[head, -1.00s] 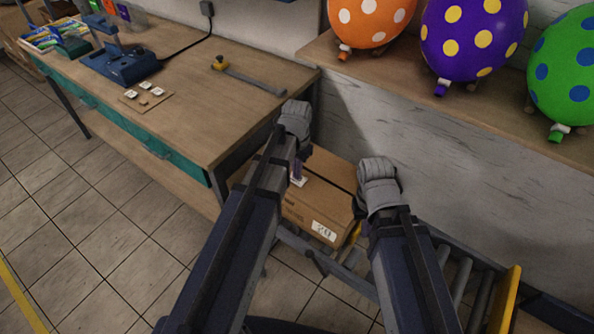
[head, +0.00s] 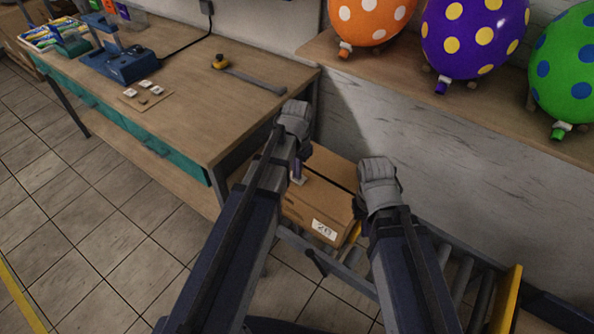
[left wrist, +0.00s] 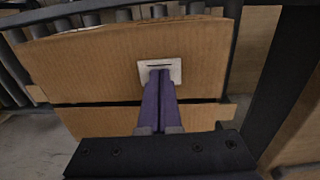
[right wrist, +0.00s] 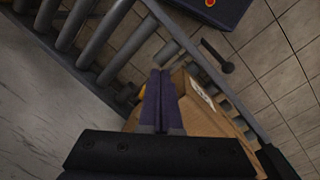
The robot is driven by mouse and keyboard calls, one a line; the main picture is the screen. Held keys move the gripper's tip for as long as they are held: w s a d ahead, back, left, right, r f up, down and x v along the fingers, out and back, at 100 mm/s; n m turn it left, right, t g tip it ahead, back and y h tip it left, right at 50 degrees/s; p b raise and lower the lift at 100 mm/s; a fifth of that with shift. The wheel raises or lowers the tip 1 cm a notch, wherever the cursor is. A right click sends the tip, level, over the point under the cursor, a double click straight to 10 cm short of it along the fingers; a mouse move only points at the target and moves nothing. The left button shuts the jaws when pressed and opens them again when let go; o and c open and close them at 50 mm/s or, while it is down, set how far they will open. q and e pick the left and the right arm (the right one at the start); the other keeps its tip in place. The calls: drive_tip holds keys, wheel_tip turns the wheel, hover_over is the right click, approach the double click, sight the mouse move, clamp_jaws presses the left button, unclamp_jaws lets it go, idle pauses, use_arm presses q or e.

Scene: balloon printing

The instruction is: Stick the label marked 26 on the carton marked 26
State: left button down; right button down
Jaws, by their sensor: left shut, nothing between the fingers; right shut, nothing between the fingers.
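The carton (head: 318,195) sits below my grippers on a roller conveyor. Its front face has a white panel (head: 324,230) with a number that looks like 26, though the last digit is blurred. A small white label (left wrist: 175,73) with a dark line lies on the carton's top; its number is not readable. My left gripper (left wrist: 160,73) is shut and empty, its purple fingertips at the label, touching or just above it. My right gripper (right wrist: 160,73) is shut and empty above the carton's other side. The carton also shows in the right wrist view (right wrist: 190,120).
A workbench (head: 200,110) at the left holds a blue press (head: 125,65), a small board with several white pieces (head: 145,95) and a yellow-knobbed bar (head: 250,78). Conveyor rollers (head: 461,280) run right of the carton. A shelf (head: 440,100) with balloons stands behind.

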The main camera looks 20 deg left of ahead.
idle(0.6)
use_arm(q)
wheel_tip(320, 180, up, 7)
drive_tip(key=p, duration=0.7)
idle(0.4)
drive_tip(key=s+d+y, duration=0.1)
drive_tip(key=s+d, duration=0.9)
drive_tip(key=s, duration=0.4)
drive_tip(key=shift+s+d, duration=0.15)
drive_tip(key=shift+d, duration=0.1)
